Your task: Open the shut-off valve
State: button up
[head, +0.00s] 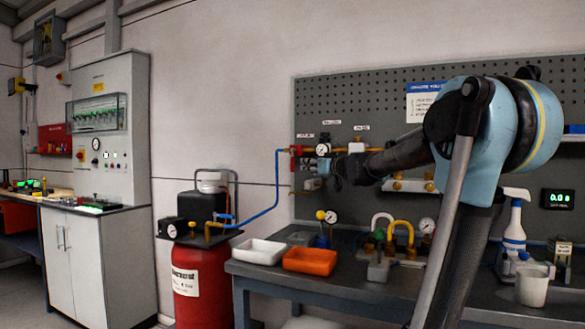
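A pipe line with brass and red fittings runs along the grey pegboard, with small labels above it. A red fitting (296,150) sits at its left end, where the blue hose meets it; it looks like the shut-off valve, but its handle position is too small to read. My gripper (338,173) is at the end of my dark arm, reaching in from the right, just below and right of the gauge. Its fingers are too dark and small to read, and contact is unclear.
The bench (340,284) below holds a white tray (259,251), an orange tray (310,261), hose fittings, a spray bottle (514,225) and a mug (532,284). A red compressor tank (201,280) stands left of the bench. My arm hides part of the pegboard.

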aim_at(293, 163)
jog(key=x, duration=1.4)
jog(key=shift+d, duration=0.1)
grip_shut()
